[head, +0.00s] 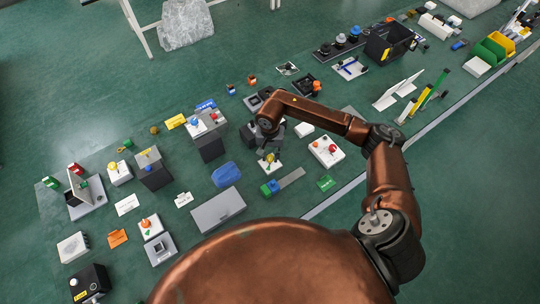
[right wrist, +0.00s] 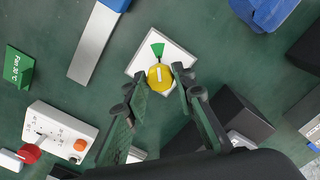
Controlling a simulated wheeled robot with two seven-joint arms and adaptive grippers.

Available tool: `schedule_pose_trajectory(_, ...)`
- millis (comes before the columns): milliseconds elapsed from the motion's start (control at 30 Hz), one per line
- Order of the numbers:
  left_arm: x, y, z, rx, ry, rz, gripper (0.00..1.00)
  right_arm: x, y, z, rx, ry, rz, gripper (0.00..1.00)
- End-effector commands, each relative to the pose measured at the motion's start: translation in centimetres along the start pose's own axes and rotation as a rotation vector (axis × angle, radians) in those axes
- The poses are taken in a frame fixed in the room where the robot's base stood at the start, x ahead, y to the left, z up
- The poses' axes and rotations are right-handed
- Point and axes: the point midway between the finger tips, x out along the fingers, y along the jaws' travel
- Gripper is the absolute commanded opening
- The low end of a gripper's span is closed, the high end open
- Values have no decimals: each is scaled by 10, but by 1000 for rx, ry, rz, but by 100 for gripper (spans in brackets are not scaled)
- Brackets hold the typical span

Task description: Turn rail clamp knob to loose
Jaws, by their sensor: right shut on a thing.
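The knob (right wrist: 159,77) is round and yellow with a pale line across its top. The pale line points roughly toward the wedge. In the head view the knob (head: 269,157) and plate (head: 263,167) are below my right gripper (head: 269,150), partly hidden by it. In the right wrist view my right gripper (right wrist: 160,80) has its fingers on both sides of the knob, shut on it. My left gripper is not in view.
A grey bar with a blue end (right wrist: 95,42) lies near the plate. A white box with a red lever and orange button (right wrist: 60,135) stands close by, as does a green label (right wrist: 18,66). A dark block (right wrist: 240,115) is on the other side. Many other fixtures crowd the green surface.

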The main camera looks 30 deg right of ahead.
Motion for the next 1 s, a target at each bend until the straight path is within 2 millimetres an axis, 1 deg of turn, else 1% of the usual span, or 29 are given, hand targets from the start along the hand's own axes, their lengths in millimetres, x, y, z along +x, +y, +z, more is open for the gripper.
schedule_pose_trajectory(33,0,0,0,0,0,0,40,0,0,0,0,0,-1,16)
schedule_pose_trajectory(267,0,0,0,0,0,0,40,0,0,0,0,0,-1,0)
schedule_pose_trajectory(467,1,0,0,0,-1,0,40,0,-1,0,12,0,-1,0)
schedule_pose_trajectory(667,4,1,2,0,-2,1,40,0,0,0,82,0,-1,0)
schedule_pose_trajectory(867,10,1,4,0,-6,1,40,1,0,0,225,0,-1,0)
schedule_pose_trajectory(1000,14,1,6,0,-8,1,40,0,0,-1,355,1,-1,0)
